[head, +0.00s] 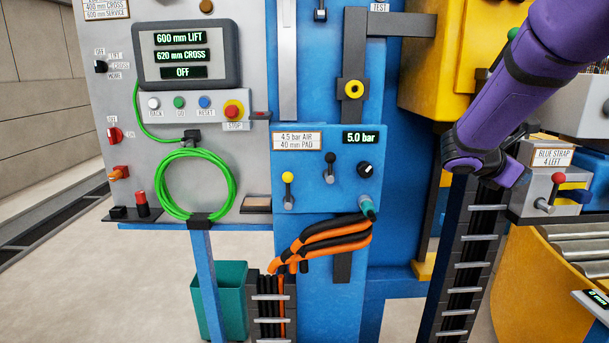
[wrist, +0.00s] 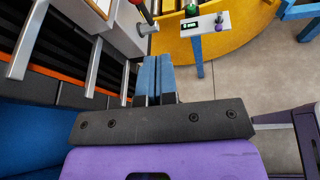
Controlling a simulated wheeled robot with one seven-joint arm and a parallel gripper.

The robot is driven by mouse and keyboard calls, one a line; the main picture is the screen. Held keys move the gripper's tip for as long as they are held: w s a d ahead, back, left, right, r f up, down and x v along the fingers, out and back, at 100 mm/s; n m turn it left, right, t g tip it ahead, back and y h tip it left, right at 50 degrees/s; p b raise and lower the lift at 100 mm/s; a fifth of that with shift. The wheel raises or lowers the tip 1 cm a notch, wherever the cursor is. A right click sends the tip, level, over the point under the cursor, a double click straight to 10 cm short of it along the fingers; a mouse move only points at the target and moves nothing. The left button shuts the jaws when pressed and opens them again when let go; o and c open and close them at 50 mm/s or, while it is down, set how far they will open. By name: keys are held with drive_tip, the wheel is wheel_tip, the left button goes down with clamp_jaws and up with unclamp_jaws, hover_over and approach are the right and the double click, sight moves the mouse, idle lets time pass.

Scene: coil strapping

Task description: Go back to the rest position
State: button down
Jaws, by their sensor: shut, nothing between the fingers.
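In the wrist view my gripper (wrist: 157,75) shows as two blue fingers side by side beyond a dark bar and a purple wrist body. The fingers are together, with nothing held between them. In the head view my purple arm comes in from the top right and bends in front of the dark cable ladder (head: 462,260), near the box with the "BLUE STRAP 4 LEFT" label (head: 552,157).
The grey control panel (head: 235,60) with a green cable coil (head: 163,189) and the blue air panel (head: 310,185) stand left of my arm. Orange and black hoses (head: 325,240) hang below. A yellow curved base (wrist: 225,45) and open floor (wrist: 270,90) show in the wrist view.

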drive_tip(key=s+a+r+m+t+y, duration=0.1)
drive_tip(key=s+a+m+t+y, duration=0.1)
drive_tip(key=s+a+m+y, duration=0.5)
drive_tip(key=s+a+r+m+t+y, duration=0.1)
drive_tip(key=s+a+m+t+y, duration=0.1)
drive_tip(key=s+a+m+y, duration=0.5)
drive_tip(key=s+a+m, duration=0.3)
drive_tip(key=s+a, duration=0.4)
drive_tip(key=s, duration=0.5)
drive_tip(key=shift+d+r, duration=0.1)
